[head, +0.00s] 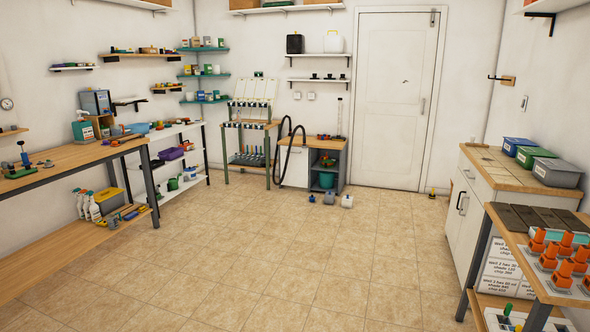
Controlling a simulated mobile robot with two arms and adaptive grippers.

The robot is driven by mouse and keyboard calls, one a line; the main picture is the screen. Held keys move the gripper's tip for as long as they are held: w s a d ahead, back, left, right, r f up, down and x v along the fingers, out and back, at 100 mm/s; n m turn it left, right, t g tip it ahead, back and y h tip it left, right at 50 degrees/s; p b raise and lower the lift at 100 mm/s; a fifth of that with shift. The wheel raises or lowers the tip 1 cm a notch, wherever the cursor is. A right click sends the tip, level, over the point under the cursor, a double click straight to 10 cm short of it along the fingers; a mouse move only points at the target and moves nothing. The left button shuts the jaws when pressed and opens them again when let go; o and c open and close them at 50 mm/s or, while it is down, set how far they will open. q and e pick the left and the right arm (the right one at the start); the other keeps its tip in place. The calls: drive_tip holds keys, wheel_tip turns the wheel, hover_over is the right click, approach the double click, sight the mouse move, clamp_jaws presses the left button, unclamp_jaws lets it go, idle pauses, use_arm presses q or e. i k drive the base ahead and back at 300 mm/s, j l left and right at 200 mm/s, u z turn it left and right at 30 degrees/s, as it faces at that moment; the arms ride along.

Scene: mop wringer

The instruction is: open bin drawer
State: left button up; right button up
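Neither of my grippers shows in the head view. I cannot tell for sure which front is the bin drawer. A white cabinet (457,225) with a wooden top stands against the right wall. A black handle (462,203) is on its front, and the front looks closed. A second small white cabinet front (294,167) stands at the back wall, beside an open shelf unit, and also looks closed.
A long workbench (75,157) runs along the left. A table (540,252) with orange items (562,272) stands at front right, close to the right cabinet. Bottles (347,201) stand on the floor near the back unit. The middle of the tiled floor (300,260) is clear.

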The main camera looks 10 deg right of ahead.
sight(297, 171)
drive_tip(key=i+z, duration=0.2)
drive_tip(key=i, duration=7.7)
